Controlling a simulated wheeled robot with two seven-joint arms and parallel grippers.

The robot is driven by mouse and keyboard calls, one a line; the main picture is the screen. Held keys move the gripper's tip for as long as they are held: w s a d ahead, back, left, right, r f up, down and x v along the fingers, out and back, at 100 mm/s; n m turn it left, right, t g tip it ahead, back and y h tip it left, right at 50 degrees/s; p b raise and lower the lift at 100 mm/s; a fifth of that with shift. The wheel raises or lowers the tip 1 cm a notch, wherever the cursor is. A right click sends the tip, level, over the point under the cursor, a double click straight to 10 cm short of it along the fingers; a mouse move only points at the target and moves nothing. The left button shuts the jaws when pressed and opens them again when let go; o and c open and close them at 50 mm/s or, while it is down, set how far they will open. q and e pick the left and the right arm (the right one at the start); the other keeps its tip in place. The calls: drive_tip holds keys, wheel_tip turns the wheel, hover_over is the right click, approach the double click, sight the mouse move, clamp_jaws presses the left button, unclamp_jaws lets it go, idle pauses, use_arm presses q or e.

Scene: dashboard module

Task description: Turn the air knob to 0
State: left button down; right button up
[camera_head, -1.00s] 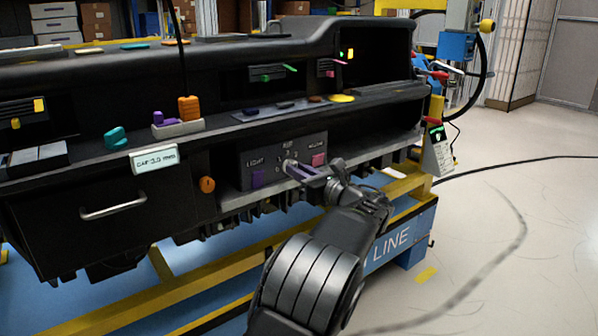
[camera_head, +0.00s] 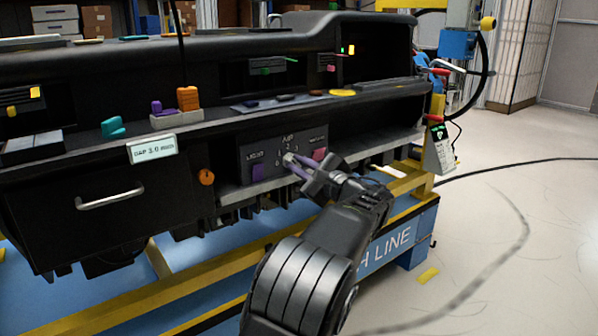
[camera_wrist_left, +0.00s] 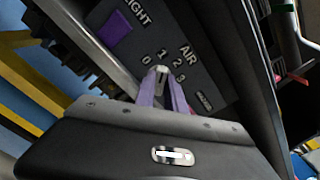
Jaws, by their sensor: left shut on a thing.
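The air knob (camera_head: 288,158) is a small light-grey knob on the dark control panel (camera_head: 270,150), under the word AIR. It also shows in the left wrist view (camera_wrist_left: 161,71), with the marks 0, 1, 2 and 3 around it. I cannot tell clearly which mark it points to. My left gripper (camera_head: 293,162) reaches in from the front right and is shut on the knob. In the left wrist view, its two purple-grey fingers (camera_wrist_left: 162,88) lie on either side of the knob and partly hide it. My right gripper is not in view.
A purple button (camera_head: 257,172) under LIGHT sits left of the knob, and a pink button (camera_head: 319,154) sits close on its right. An orange round knob (camera_head: 206,177) and a drawer handle (camera_head: 110,199) are further left. A ledge (camera_head: 330,122) overhangs the panel.

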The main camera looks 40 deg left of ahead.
use_arm(q)
drive_tip(key=shift+f+n+b, duration=0.15)
drive_tip(key=shift+n+b, duration=2)
drive_tip(key=shift+n, duration=0.4)
drive_tip(key=shift+f+n+b, duration=0.15)
drive_tip(key=shift+n+b, duration=2)
drive_tip(key=shift+n, duration=0.4)
drive_tip(key=c, duration=1.4)
unclamp_jaws()
drive_tip(key=shift+r, duration=0.1)
drive_tip(key=p+v, duration=0.1)
drive_tip(key=v, duration=0.7)
